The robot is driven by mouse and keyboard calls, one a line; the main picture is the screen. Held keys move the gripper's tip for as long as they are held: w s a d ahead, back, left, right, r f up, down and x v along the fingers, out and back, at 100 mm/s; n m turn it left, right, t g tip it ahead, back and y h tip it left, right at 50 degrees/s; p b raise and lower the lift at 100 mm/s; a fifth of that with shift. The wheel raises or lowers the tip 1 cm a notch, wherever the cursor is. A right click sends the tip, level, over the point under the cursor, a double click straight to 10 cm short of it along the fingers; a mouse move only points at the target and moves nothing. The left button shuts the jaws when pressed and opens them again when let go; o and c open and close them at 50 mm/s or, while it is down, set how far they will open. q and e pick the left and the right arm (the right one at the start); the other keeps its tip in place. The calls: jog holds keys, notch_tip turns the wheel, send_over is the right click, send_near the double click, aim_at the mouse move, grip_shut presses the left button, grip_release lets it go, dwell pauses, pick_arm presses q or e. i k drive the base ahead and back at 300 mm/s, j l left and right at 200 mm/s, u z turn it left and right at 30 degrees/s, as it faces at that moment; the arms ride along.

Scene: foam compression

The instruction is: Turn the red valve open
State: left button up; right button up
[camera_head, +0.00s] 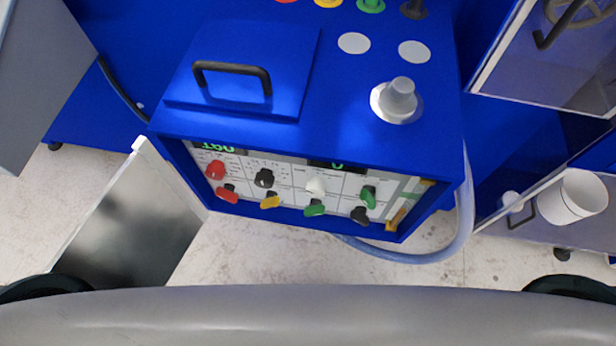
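A blue machine (330,133) stands in the middle of the head view with a recessed white front panel (290,178). On the panel's left side is a round red knob (215,170). Just below it is a red lever-shaped valve handle (227,193), which lies tilted and sticks out from the panel. Neither of my grippers is in view, and nothing touches the red parts.
Beside the red handle are a yellow handle (270,202), a green handle (315,208) and a black handle (360,215). A clear hose (463,215) loops at the right. A white bucket (572,197) stands farther right. Floor before the machine is clear.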

aim_at(226, 194)
jog(key=u, duration=0.85)
jog(key=k+l, duration=0.3)
jog(key=l, duration=0.15)
